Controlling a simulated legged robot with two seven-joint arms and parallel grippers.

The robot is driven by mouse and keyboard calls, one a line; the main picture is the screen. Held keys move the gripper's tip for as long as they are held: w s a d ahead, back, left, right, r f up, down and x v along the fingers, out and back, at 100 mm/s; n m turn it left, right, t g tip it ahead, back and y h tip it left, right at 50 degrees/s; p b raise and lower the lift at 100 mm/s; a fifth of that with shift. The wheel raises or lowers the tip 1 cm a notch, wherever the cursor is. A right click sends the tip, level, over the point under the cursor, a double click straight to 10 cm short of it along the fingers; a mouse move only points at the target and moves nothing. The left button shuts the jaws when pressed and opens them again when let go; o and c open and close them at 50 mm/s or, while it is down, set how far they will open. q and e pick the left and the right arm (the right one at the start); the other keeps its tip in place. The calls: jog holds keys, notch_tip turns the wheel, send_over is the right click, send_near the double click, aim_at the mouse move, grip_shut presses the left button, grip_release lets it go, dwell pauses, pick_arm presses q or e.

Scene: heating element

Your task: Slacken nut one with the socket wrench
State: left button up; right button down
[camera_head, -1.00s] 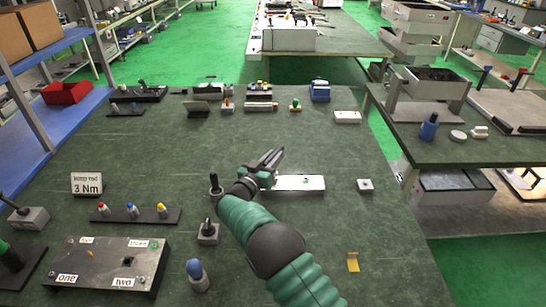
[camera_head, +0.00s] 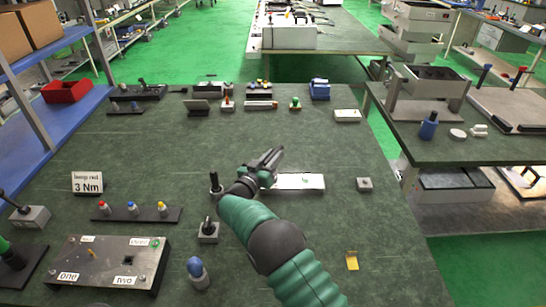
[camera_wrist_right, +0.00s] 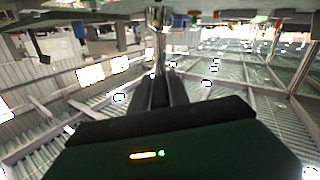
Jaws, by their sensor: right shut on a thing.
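My right gripper (camera_head: 266,160) hovers near the left end of a white plate (camera_head: 308,181) in the middle of the table. It is shut on a shiny metal tool (camera_wrist_right: 157,35), which shows upright between the fingers in the right wrist view. I cannot tell for sure that it is the socket wrench. The dark box (camera_head: 108,260) with labels "one" (camera_head: 68,277) and "two" (camera_head: 123,281) sits at the front left, well away from this gripper. Nut one is too small to make out clearly.
A black strip (camera_head: 136,214) with several coloured pegs and a "3 Nm" sign (camera_head: 88,183) stand behind the box. A blue-capped tool (camera_head: 197,273) and a grey block (camera_head: 208,233) stand right of it. More tools line the table's back.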

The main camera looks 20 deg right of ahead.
jog(key=shift+f+b, duration=0.55)
jog(key=shift+f, duration=0.4)
jog(key=shift+d+r+n+t+y+p, duration=0.1)
jog(key=shift+r+n+t+y+p, duration=0.15)
jog(key=shift+n+t+y+p, duration=0.3)
jog(key=shift+d+f+n+t+y, duration=0.1)
jog(key=shift+n+t+y, duration=0.45)
jog(key=shift+n+y, duration=0.15)
jog(key=shift+s+f+n+t+y, duration=0.15)
jog(key=shift+n+t+y, duration=0.3)
jog(key=shift+y, duration=0.3)
jog(key=shift+n+t+y, duration=0.25)
jog(key=shift+n+y, duration=0.05)
jog(key=shift+y, duration=0.3)
